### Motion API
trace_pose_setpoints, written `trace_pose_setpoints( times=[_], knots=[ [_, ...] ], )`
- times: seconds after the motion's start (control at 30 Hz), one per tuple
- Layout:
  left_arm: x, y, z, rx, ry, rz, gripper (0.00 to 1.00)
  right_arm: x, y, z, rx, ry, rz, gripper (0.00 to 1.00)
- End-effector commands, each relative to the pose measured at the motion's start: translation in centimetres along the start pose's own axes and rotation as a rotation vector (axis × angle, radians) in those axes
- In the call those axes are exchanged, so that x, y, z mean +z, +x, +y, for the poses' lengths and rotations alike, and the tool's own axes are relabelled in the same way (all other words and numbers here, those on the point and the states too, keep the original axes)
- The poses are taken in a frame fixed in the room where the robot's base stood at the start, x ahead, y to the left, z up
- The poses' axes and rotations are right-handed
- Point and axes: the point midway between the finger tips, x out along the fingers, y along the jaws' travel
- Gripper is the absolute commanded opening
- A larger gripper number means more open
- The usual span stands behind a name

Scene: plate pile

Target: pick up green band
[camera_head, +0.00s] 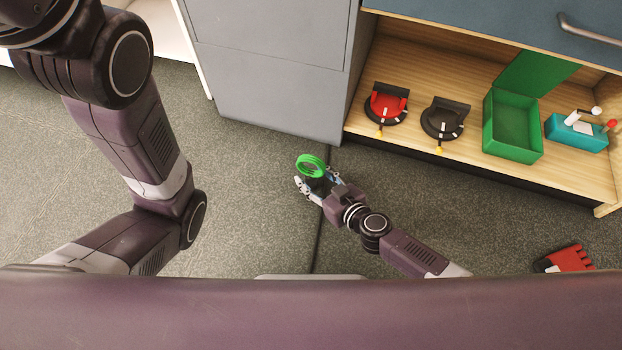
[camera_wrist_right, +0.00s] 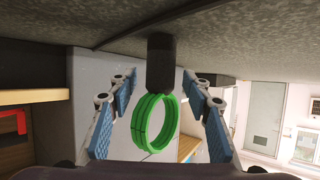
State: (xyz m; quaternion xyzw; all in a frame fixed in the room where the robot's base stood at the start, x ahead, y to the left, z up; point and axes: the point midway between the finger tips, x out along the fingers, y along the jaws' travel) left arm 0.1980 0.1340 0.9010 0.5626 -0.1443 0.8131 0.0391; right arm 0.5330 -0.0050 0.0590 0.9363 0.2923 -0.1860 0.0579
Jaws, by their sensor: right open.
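The green band (camera_head: 311,160) is a ring low over the floor, left of the open shelf in the head view. My right gripper (camera_head: 318,182) is right at it, with its fingers just below and beside it in the picture. In the right wrist view the green band (camera_wrist_right: 138,123) shows as a ribbed ring between the two blue-padded fingers, with a gap on each side. It touches or overlaps the end of a dark post (camera_wrist_right: 160,62); I cannot tell whether it is around it. My right gripper is open. My left gripper is out of view; only its arm shows.
A wooden shelf (camera_head: 440,60) holds a red dial-like object (camera_head: 384,105), a black one (camera_head: 442,120), a green box (camera_head: 513,135) and a teal box (camera_head: 578,135). A grey cabinet (camera_head: 265,85) stands behind. A red and black object (camera_head: 568,258) lies on the floor at right.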

Motion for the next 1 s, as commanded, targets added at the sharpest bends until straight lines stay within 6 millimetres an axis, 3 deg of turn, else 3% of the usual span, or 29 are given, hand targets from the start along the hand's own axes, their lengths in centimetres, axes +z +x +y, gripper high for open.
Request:
trace_pose_setpoints(
  times=[0.1,0.37,0.77,1.0],
  knots=[
    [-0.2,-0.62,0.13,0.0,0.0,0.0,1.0,0.15,0.96,-0.04,-0.001,0.0,0.0,0.45],
    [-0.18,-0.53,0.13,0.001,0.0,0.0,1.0,0.04,1.01,-0.05,-0.001,-0.001,-0.001,0.45],
    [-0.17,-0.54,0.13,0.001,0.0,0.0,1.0,0.06,0.99,-0.02,-0.001,-0.001,-0.001,0.01],
    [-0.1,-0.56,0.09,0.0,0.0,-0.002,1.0,-0.03,1.01,0.0,0.0,-0.001,0.001,0.0]
  ],
)
